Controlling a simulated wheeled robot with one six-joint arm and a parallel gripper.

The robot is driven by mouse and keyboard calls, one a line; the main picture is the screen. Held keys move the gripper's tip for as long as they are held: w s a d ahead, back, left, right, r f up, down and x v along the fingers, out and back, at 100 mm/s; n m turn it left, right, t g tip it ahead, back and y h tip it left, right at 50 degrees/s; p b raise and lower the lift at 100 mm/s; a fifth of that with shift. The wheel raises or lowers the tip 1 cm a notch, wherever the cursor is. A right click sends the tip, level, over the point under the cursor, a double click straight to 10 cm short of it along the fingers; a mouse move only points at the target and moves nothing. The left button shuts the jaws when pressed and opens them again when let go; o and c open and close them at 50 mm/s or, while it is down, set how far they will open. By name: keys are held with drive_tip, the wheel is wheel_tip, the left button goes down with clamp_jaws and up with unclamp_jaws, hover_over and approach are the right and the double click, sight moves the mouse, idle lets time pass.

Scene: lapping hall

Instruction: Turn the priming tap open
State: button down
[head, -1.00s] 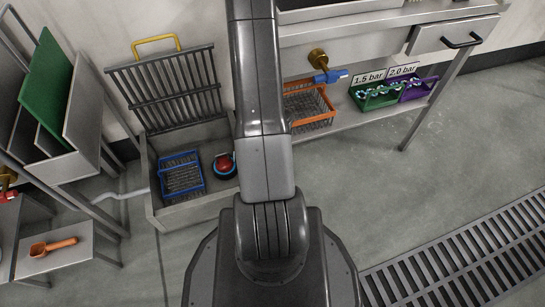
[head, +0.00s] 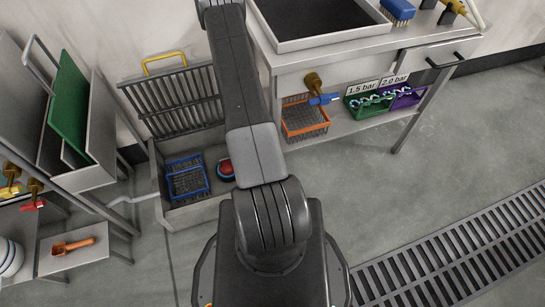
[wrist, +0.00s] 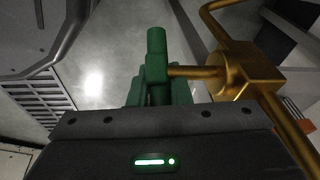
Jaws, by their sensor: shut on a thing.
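In the wrist view a green tap handle (wrist: 157,45) stands on a brass stem, joined to a brass valve body (wrist: 245,72) with pipe at the right. My gripper (wrist: 158,88) is shut on the green handle, which sticks out beyond the jaws. The gripper's dark housing hides the handle's lower end, and the fingertips are hard to tell apart from it. In the head view my arm rises past the top edge, so the gripper and the green handle are out of sight there. A brass tap with a blue handle (head: 323,99) shows under the bench.
Red (head: 32,206) and yellow (head: 9,191) tap handles are at the left edge. A blue basket (head: 187,182) sits in a floor tank (head: 190,216). An orange basket (head: 305,118), green bin (head: 369,106) and purple bin (head: 405,97) stand on the lower shelf.

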drive_tip(key=p, duration=0.1)
drive_tip(key=h+p, duration=0.1)
drive_tip(key=p, duration=0.1)
drive_tip(key=shift+w+a+r+t, duration=0.1)
drive_tip(key=shift+w+r+t, duration=0.05)
drive_tip(key=shift+r+t, duration=0.2)
drive_tip(key=shift+f+h+p, duration=0.1)
drive_tip(key=shift+h+p, duration=0.6)
drive_tip(key=shift+p, duration=0.35)
drive_tip(key=shift+t+h, duration=0.45)
drive_tip(key=shift+h, duration=0.35)
drive_tip(key=shift+a, duration=0.1)
drive_tip(key=shift+h+b, duration=0.35)
drive_tip(key=shift+h, duration=0.15)
drive_tip(key=c, duration=1.3)
unclamp_jaws()
drive_tip(key=shift+c, duration=0.2)
